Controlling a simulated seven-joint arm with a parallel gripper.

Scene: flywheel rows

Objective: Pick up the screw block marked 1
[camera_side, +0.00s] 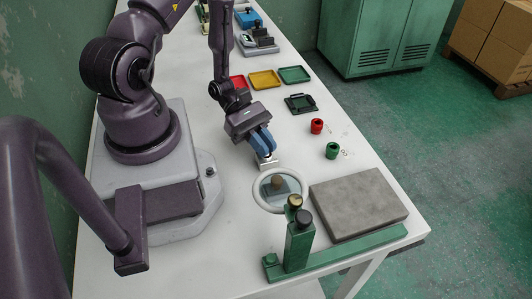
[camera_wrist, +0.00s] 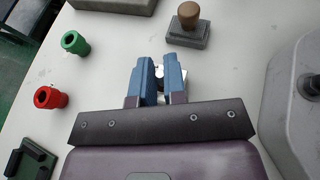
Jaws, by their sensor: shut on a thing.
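My gripper (camera_side: 262,146) has blue fingers that point down at the white table, and they are shut on a small silver-white block (camera_side: 268,162). In the wrist view my gripper (camera_wrist: 149,75) closes around the block (camera_wrist: 183,76), with a shiny round metal part, likely a screw, showing between the fingertips. The fingers hide much of the block and I cannot read a number on it. It is at or close to the table top; I cannot tell whether it touches.
A round magnifier (camera_side: 253,192) on a green stand (camera_side: 299,247) is just in front, with a wooden-knobbed block (camera_wrist: 187,38) near it. A grey slab (camera_side: 358,203), red collar (camera_side: 317,126) and green collar (camera_side: 332,151) lie right. Coloured trays (camera_side: 265,79) are behind.

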